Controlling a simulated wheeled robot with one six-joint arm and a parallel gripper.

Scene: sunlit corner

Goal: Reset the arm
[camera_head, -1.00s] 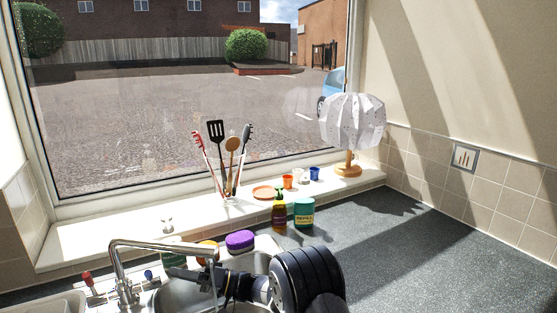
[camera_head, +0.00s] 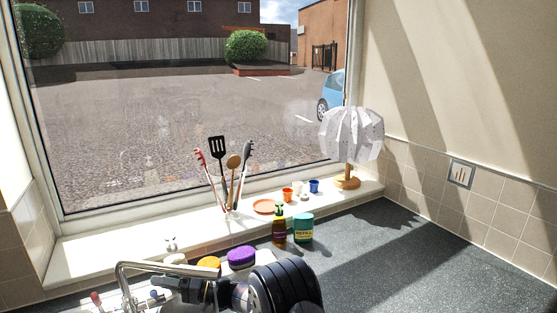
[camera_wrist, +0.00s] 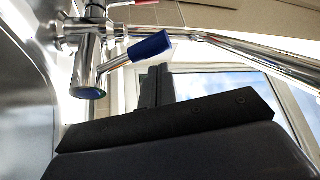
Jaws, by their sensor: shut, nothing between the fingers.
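My arm crosses the bottom of the head view, over the sink. My gripper (camera_head: 172,284) points left, close to the chrome tap (camera_head: 150,267). Its fingers look small and dark there. In the wrist view my gripper (camera_wrist: 155,88) shows as dark fingers together, with nothing held between them. The tap (camera_wrist: 92,62) with its blue-tipped lever (camera_wrist: 150,46) is close by at the upper left in that view. I cannot tell whether the gripper touches the tap.
A purple sponge (camera_head: 241,257), an orange item (camera_head: 209,263), a soap bottle (camera_head: 279,226) and a teal tub (camera_head: 303,228) stand behind the arm. Utensils (camera_head: 228,178), small cups and a lamp (camera_head: 351,136) stand on the windowsill. The worktop (camera_head: 420,265) at right is clear.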

